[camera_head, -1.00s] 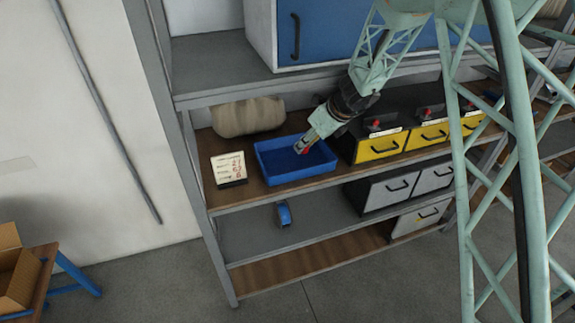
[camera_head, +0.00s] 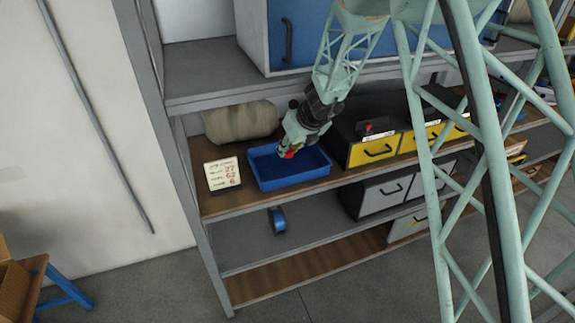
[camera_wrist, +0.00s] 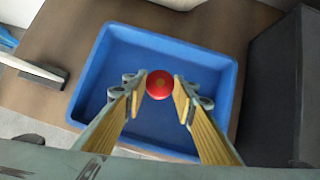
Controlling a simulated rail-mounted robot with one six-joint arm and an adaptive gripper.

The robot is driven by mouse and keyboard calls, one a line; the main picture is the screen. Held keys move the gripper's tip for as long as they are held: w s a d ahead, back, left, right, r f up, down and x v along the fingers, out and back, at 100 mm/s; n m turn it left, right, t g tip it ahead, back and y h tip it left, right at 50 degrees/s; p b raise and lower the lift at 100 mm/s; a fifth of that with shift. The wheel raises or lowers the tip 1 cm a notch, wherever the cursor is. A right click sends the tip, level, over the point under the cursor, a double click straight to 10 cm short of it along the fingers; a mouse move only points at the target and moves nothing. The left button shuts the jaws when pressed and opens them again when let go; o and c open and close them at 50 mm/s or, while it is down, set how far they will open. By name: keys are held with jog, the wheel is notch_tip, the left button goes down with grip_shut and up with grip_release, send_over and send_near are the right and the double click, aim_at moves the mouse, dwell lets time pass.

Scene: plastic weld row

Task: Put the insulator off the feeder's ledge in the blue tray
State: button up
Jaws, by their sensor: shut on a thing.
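The blue tray (camera_head: 268,182) stands on the wooden shelf, and its floor looks empty. In the wrist view the blue tray (camera_wrist: 98,72) fills the middle of the picture. My gripper (camera_head: 289,153) is over the tray, pointing down. In the wrist view my gripper (camera_wrist: 160,88) is shut on a round red thing, which I take for the insulator (camera_wrist: 159,84), held between the yellow-lined fingers above the tray floor. The same red insulator (camera_head: 288,155) shows at the fingertips in the head view. How far it is above the floor is hard to tell.
A card with handwritten figures (camera_head: 222,174) stands left of the tray. A beige rolled bundle (camera_head: 240,122) lies behind it. A black unit with yellow drawers (camera_head: 372,150) is close on the right, with a red-topped thing (camera_head: 374,127) on it. A shelf hangs above.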

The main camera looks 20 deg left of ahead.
aim_at(291, 156)
jog(key=shift+f, duration=0.1)
jog(key=shift+f+b, duration=1.65)
jog(key=shift+f, duration=0.8)
jog(key=o, duration=0.9)
jog(key=shift+f, duration=0.1)
jog(key=shift+c, duration=0.2)
jog(key=shift+v, duration=0.75)
jog(key=p+v, duration=0.3)
jog(key=v, duration=0.7)
jog(key=shift+r, duration=0.4)
jog(key=shift+d, duration=0.15)
